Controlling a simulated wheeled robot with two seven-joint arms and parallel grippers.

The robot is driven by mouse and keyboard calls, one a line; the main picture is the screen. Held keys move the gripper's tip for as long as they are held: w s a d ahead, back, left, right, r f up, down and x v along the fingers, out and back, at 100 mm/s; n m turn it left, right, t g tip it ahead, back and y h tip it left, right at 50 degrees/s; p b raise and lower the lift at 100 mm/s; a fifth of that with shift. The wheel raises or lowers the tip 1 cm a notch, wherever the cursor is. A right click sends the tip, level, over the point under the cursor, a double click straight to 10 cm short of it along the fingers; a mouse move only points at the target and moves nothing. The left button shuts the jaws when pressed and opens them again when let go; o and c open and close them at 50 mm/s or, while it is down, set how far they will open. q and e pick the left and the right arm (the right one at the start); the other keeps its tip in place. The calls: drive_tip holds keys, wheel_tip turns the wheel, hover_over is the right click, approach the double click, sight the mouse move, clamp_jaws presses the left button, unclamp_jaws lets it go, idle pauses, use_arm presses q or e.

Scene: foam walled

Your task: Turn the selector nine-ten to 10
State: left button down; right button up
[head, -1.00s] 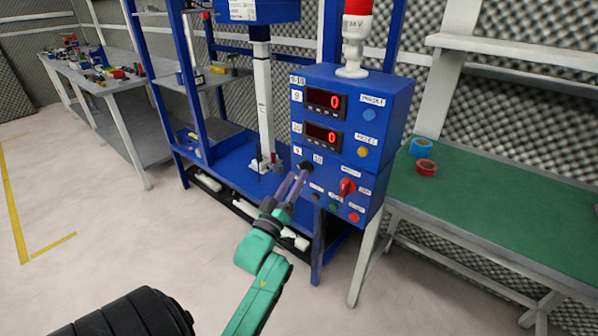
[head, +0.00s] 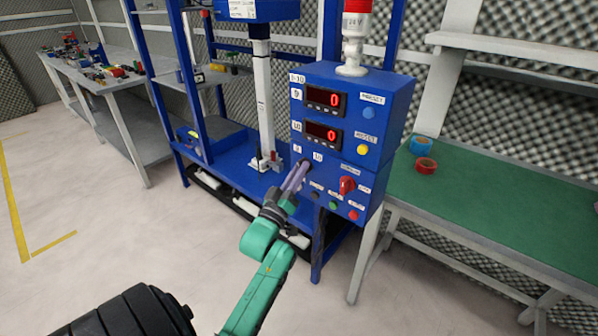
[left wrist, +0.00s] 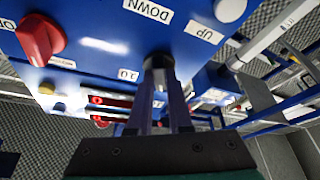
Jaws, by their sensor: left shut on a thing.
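The nine-ten selector is a small black knob (head: 305,163) on the front of the blue control box (head: 385,100), below the lower display and between the labels 9 and 10. My left gripper (head: 302,169) reaches it from below, with its purple-grey fingers shut on the knob. In the left wrist view the knob (left wrist: 157,63) sits between the fingertips of the left gripper (left wrist: 160,78), with a 10 label (left wrist: 128,75) beside it. The fingers hide much of the knob, so I cannot tell which way it points. My right gripper is not in view.
A red rotary switch (head: 347,185) and several push buttons sit close to the right and below. Two red displays (head: 326,100) above read 0. A green-topped table (head: 500,210) with blue and red tape rolls stands at the right. The floor at left is clear.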

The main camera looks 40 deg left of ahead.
use_arm(q)
drive_tip(key=shift+f+m, duration=0.1)
drive_tip(key=shift+m, duration=0.2)
drive_tip(key=m+h, duration=0.2)
drive_tip(key=m, duration=0.3)
drive_tip(key=m+h, duration=0.3)
drive_tip(key=m, duration=0.2)
drive_tip(key=m+h+b, duration=0.1)
drive_tip(key=m+h, duration=0.2)
drive_tip(key=m, duration=0.3)
drive_tip(key=shift+a, duration=0.1)
drive_tip(key=shift+m+h, duration=0.3)
drive_tip(key=shift+h, duration=0.1)
drive_tip(key=c, duration=0.8)
unclamp_jaws()
drive_tip(key=shift+c, duration=0.2)
